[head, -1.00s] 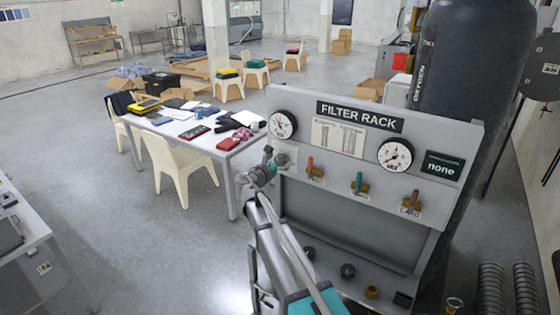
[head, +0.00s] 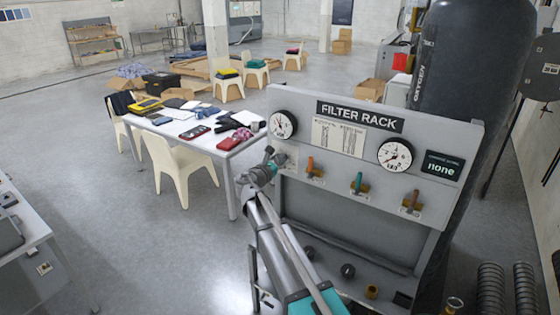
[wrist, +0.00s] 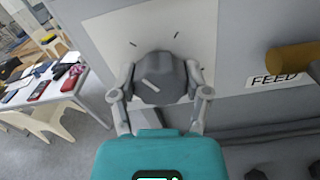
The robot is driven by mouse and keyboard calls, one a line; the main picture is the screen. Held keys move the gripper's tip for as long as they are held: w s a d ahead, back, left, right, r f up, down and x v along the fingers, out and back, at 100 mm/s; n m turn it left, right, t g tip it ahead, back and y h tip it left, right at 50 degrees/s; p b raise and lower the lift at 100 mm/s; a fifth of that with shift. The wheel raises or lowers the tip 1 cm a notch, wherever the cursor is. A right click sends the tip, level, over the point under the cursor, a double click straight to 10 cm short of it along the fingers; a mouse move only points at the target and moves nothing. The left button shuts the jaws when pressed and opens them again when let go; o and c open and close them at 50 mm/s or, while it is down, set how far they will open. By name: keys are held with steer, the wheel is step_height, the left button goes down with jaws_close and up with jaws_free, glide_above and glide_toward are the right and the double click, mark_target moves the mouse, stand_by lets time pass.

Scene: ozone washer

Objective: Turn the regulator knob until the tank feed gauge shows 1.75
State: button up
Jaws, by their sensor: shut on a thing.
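The regulator knob (wrist: 158,82) is a dark grey faceted knob with a pale pointer mark, on a white plate with tick marks in the wrist view. My gripper (wrist: 160,90) has a finger on each side of the knob and is shut on it. In the head view my gripper (head: 270,165) is at the left side of the rack panel and hides most of the knob. A round white gauge (head: 283,124) is above it at the upper left. A second gauge (head: 395,155) is at the right. Their readings are too small to tell, and I cannot tell which is the tank feed gauge.
The FILTER RACK panel (head: 455,115) carries three lever valves, with orange (head: 311,165), teal (head: 358,182) and brown-red (head: 413,198) handles. A small display (head: 441,168) reads "none". A black oxygen tank (head: 470,60) stands behind. A cluttered table (head: 232,152) and chair (head: 180,160) stand left.

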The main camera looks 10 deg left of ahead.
steer(key=shift+m, duration=0.7)
steer(key=o, duration=1.1)
steer(key=shift+o, duration=0.2)
steer(key=shift+s, duration=0.1)
steer(key=v, duration=1.1)
steer(key=shift+s+a, duration=0.2)
steer(key=shift+s, duration=0.15)
